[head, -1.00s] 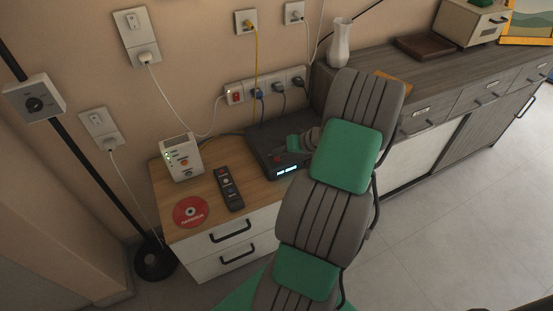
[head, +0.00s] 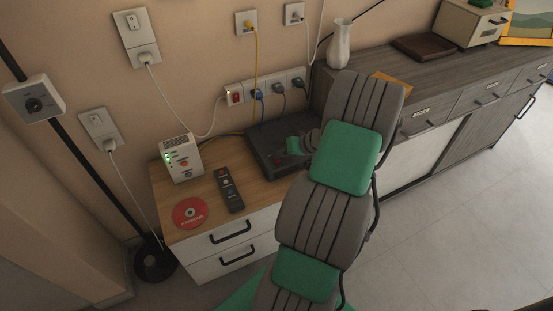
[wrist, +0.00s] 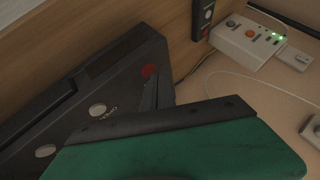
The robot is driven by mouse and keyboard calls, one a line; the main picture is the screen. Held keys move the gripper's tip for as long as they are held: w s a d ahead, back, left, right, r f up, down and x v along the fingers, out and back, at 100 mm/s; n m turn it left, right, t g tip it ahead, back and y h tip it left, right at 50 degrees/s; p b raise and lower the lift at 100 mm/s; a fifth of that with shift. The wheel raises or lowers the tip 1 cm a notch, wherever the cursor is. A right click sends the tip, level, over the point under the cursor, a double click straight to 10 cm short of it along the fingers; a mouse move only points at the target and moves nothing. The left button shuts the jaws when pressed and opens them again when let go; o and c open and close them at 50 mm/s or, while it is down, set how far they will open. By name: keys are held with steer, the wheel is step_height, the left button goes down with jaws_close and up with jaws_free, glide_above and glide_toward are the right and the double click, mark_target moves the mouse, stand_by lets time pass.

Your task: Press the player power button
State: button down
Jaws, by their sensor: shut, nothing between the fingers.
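The player (head: 262,150) is a flat dark box on the wooden top of the small cabinet. Its front display is dark now. In the wrist view the player (wrist: 70,88) shows a round red button (wrist: 149,71) and two pale round buttons, one labelled OPEN (wrist: 98,110). My gripper (head: 294,146) is over the player's top, shut and empty. In the wrist view my gripper's dark fingertip (wrist: 152,94) is right beside the red button; I cannot tell whether it touches. My arm hides the player's right part in the head view.
A white box with green lights (head: 181,158), a dark remote (head: 228,190) and a red disc (head: 190,212) lie left of the player on the cabinet (head: 262,222). A power strip (head: 235,97) and cables are on the wall behind. A grey sideboard (head: 450,75) stands at right.

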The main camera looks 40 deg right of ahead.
mark_target(279, 161)
steer(key=shift+r, duration=0.3)
step_height(279, 161, up, 6)
steer(key=p, duration=0.4)
stand_by(1.0)
